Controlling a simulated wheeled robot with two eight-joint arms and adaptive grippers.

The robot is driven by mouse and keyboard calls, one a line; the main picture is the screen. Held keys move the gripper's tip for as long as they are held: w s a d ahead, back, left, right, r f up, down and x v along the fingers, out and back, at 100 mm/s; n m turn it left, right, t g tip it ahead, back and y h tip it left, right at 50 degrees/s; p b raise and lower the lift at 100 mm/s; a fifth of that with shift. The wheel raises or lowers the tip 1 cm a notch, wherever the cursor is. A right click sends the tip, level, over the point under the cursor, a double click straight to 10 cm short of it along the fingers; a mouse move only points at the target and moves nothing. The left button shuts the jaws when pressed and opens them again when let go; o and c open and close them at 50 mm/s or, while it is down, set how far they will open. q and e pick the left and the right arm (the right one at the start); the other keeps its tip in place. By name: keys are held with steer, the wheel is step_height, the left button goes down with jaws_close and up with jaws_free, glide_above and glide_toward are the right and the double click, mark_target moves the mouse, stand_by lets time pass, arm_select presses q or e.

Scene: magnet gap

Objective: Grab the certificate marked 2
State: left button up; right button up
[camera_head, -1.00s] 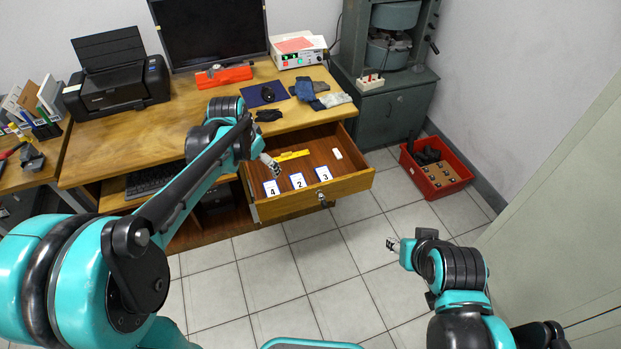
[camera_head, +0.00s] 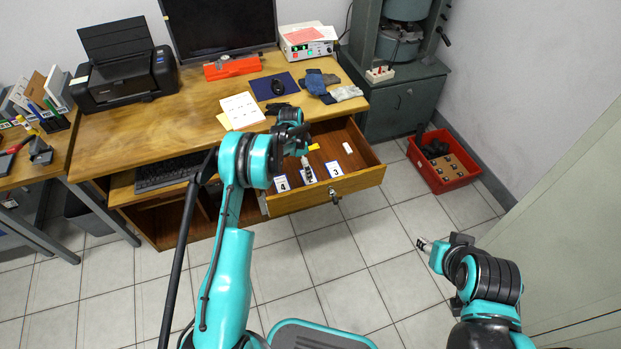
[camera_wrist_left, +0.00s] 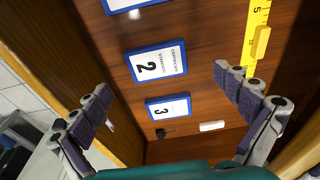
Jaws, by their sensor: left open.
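The certificate marked 2 (camera_wrist_left: 157,63) is a white card in a blue frame, lying flat on the floor of the open wooden drawer (camera_head: 325,195). In the head view the certificate (camera_head: 308,177) is partly hidden by my left gripper (camera_head: 306,165). My right gripper (camera_head: 424,244) hangs over the tiled floor, away from the drawer.
Drawer walls surround the cards. The desk (camera_head: 200,105) is above and behind. A red crate (camera_head: 443,160) stands on the floor at right.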

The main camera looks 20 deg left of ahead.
arm_select(q)
steer(key=f+b, duration=0.1)
steer(key=f, duration=0.2)
steer(key=d+f+b, duration=0.1)
steer(key=f, duration=0.1)
steer(key=shift+w+d+f+b, duration=0.15)
steer(key=shift+d+f+b, duration=0.05)
steer(key=shift+f+b, duration=0.2)
steer(key=shift+r, duration=0.15)
steer(key=c, duration=1.2)
